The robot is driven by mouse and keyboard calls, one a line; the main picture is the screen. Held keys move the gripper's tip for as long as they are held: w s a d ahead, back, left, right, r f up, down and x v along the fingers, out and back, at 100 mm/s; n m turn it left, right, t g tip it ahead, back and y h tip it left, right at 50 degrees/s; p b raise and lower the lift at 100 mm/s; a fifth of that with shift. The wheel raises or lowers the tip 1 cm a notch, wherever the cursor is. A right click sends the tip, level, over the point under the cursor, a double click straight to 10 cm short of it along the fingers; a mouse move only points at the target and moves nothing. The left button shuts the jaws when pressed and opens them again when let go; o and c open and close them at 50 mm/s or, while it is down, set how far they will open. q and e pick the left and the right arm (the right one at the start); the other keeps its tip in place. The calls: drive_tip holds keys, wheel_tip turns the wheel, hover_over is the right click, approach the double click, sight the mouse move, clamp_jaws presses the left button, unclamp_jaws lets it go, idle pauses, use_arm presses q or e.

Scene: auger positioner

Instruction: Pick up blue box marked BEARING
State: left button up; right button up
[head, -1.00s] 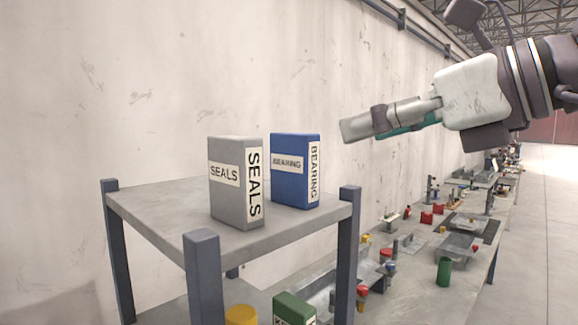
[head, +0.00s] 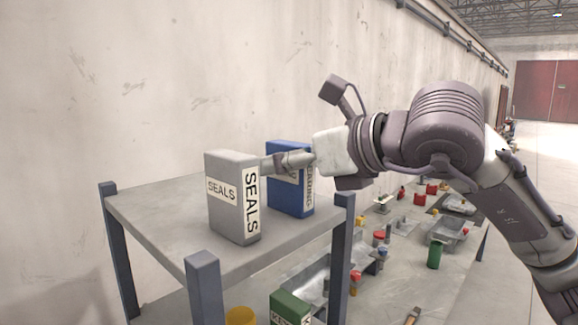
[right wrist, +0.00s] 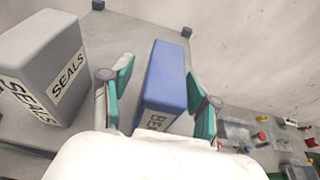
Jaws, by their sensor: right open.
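The blue box marked BEARING (head: 290,198) stands upright on the shelf top, behind and right of the grey SEALS box. My right gripper (head: 275,163) reaches in from the right in front of the blue box and hides part of it. In the right wrist view the blue box (right wrist: 165,82) stands between the two open teal-padded fingers of my right gripper (right wrist: 158,92). A gap shows on each side of the box; the left gap looks wider. My left gripper is not in view.
The grey SEALS box (head: 232,200) stands close to the left finger and also shows in the right wrist view (right wrist: 42,68). A green box (head: 290,306) and a yellow item (head: 240,316) sit below. The shelf top (head: 150,215) is clear at left.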

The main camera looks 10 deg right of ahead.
drive_tip(key=shift+s+d, duration=0.1)
drive_tip(key=shift+s, duration=0.05)
drive_tip(key=shift+c, duration=1.3)
clamp_jaws()
drive_tip(key=shift+r, duration=0.1)
